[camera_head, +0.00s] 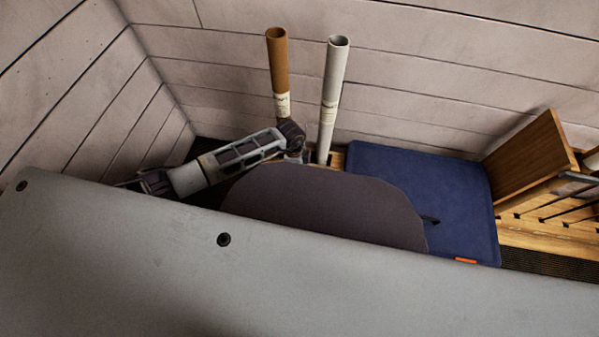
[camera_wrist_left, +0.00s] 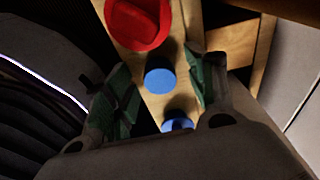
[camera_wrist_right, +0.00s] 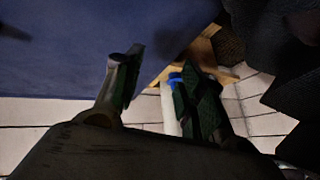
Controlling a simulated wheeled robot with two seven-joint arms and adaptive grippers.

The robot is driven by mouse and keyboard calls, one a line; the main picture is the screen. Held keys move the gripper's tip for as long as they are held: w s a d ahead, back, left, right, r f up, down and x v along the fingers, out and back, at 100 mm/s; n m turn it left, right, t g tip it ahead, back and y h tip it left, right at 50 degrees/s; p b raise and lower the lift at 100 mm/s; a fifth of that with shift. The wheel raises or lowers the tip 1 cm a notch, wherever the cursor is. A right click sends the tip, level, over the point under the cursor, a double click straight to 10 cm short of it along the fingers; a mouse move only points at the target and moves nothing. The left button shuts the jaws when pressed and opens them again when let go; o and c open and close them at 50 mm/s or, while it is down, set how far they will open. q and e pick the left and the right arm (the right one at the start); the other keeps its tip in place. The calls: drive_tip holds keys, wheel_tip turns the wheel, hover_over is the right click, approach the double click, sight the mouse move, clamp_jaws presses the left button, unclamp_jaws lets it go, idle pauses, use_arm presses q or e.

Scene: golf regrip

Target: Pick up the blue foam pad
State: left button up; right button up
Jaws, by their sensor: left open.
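In the left wrist view a round blue piece (camera_wrist_left: 160,80), likely the foam pad, sits on a light wooden surface. A second blue piece (camera_wrist_left: 177,124) shows nearer, lower between the fingers. My left gripper (camera_wrist_left: 162,70) is open, its green-lined fingers on either side of the blue pieces; I cannot tell whether it touches them. My right gripper (camera_wrist_right: 160,68) is open with nothing clearly held, below a large dark blue panel. In the head view, my left arm comes in from the left; its gripper is hidden, and so are the round blue pieces.
A red round thing (camera_wrist_left: 138,22) sits beyond the blue piece. Brown (camera_head: 278,70) and white (camera_head: 330,100) tubes stand by the plank wall. A dark blue padded panel (camera_head: 430,190) lies beside a wooden rack (camera_head: 530,160). Grey and dark surfaces block the head view's foreground.

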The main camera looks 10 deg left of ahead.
use_arm(q)
drive_tip(key=c, duration=0.8)
drive_tip(key=shift+r, duration=0.2)
use_arm(e)
drive_tip(key=shift+r, duration=0.1)
use_arm(q)
drive_tip(key=shift+r+p, duration=0.35)
drive_tip(key=shift+r, duration=0.15)
use_arm(e)
drive_tip(key=shift+s+d+r, duration=0.1)
drive_tip(key=shift+s+r, duration=0.05)
drive_tip(key=shift+r, duration=0.15)
use_arm(q)
wheel_tip(320, 180, up, 7)
drive_tip(key=p, duration=0.3)
drive_tip(key=shift+f, duration=0.15)
drive_tip(key=shift+r+p, duration=0.35)
drive_tip(key=shift+r, duration=0.6)
use_arm(e)
wheel_tip(320, 180, up, 8)
drive_tip(key=d+g+h, duration=0.1)
drive_tip(key=shift+d+r+n+g, duration=0.15)
drive_tip(key=shift+d+n+g, duration=0.15)
drive_tip(key=shift+d+n, duration=0.1)
drive_tip(key=shift+s, duration=0.1)
